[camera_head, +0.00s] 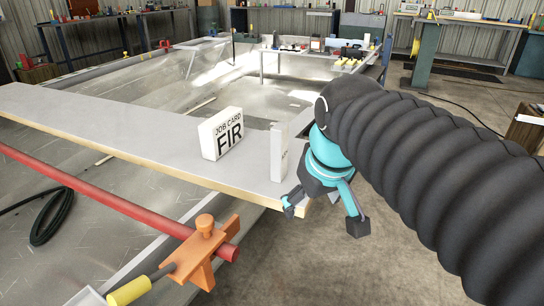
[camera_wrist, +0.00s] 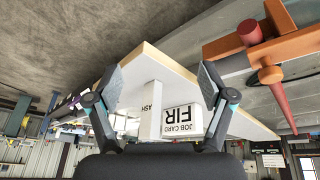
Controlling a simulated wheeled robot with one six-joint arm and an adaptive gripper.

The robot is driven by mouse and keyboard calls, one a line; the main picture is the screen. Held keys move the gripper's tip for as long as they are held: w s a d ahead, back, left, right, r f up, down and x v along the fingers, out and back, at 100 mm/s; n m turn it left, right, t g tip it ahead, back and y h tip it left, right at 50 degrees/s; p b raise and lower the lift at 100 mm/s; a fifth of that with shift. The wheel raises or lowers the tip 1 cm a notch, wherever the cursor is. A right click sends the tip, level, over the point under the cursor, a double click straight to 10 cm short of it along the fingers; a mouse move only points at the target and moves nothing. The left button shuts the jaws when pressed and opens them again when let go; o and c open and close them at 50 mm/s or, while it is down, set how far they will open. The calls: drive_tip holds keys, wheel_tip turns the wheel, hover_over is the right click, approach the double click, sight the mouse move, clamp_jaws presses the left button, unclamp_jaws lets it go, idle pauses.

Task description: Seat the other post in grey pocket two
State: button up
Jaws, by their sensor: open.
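My gripper (camera_head: 322,214) is open and empty at the near right end of a long pale board. In the wrist view my gripper (camera_wrist: 162,84) has its fingers spread, with the board's end between and beyond them. A white upright block (camera_head: 278,152) stands on the board close to this end, apart from the fingers. I cannot make out a post or a numbered grey pocket for certain in either view.
The board (camera_head: 115,133) also bears a white JOB CARD FIR block (camera_head: 221,134). An orange clamp (camera_head: 202,252) and a red pipe (camera_head: 90,192) lie in front. A low bench (camera_head: 300,53) with small items stands behind.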

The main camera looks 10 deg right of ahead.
drive_tip(key=w+r+n+g, duration=0.2)
drive_tip(key=w+r+n, duration=0.1)
drive_tip(key=w+r, duration=0.7)
drive_tip(key=n+g, duration=0.3)
drive_tip(key=n, duration=0.2)
approach(280, 138)
wheel_tip(280, 138, up, 2)
drive_tip(key=w, duration=0.2)
drive_tip(key=shift+n, duration=0.3)
drive_tip(key=f+b, duration=0.1)
drive_tip(key=f, duration=0.1)
drive_tip(key=f+b, duration=0.1)
drive_tip(key=f, duration=0.2)
drive_tip(key=f+b, duration=0.1)
drive_tip(key=f, duration=0.1)
drive_tip(key=shift+w+d+f, duration=0.15)
drive_tip(key=shift+d+f, duration=0.2)
drive_tip(key=shift+d, duration=0.05)
drive_tip(key=shift+a+f+b, duration=0.15)
drive_tip(key=shift+f+b, duration=1.05)
drive_tip(key=shift+f, duration=1.75)
clamp_jaws()
